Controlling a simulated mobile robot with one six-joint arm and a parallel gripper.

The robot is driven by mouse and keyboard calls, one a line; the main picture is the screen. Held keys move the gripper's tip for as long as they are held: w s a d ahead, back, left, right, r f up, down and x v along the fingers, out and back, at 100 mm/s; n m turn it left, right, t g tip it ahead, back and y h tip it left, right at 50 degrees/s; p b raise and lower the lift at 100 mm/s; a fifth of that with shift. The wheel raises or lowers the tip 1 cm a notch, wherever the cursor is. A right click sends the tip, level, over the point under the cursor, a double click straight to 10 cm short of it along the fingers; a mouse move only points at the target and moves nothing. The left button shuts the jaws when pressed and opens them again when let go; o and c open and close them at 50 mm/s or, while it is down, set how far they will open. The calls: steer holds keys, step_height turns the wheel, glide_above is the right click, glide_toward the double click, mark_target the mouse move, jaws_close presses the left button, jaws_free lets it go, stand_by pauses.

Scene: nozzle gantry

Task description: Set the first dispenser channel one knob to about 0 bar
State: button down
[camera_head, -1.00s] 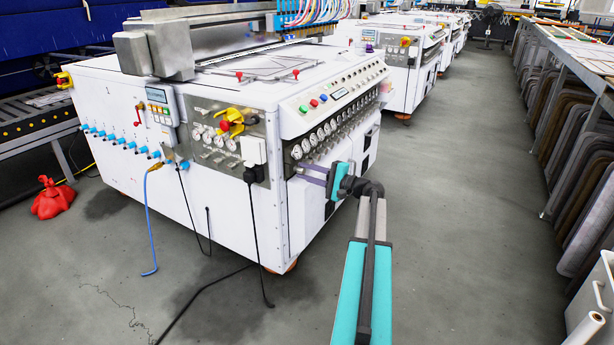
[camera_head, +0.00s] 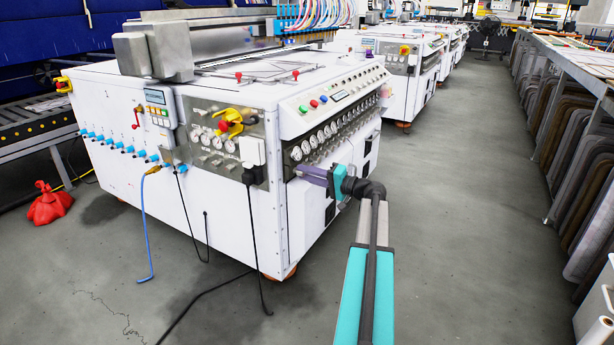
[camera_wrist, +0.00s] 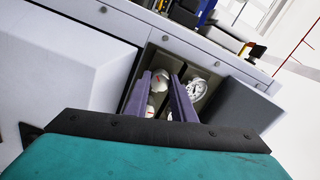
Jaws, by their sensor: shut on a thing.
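The first dispenser (camera_head: 240,221) is the near white machine with a row of gauges (camera_head: 328,130) and a control panel along its right front side. My gripper (camera_head: 300,170) is at the left end of that row, just below the gauges. In the wrist view its purple fingers (camera_wrist: 160,76) reach into the recessed panel and are shut on a small knob, which they mostly hide. A white dial (camera_wrist: 160,82) with a red mark shows between the fingers. Another white gauge (camera_wrist: 194,88) shows right of them. The knob's pointer and reading cannot be made out.
A white socket box (camera_head: 252,150) with a black plug and hanging cable is left of my gripper. A yellow and red switch (camera_head: 229,122) is beside it. More white machines (camera_head: 386,80) stand behind. The grey floor (camera_head: 470,220) on the right is clear up to the racks.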

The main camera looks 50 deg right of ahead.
steer(key=c, duration=1.5)
jaws_free()
steer(key=p+v, duration=0.4)
steer(key=v, duration=0.9)
steer(key=shift+s, duration=0.4)
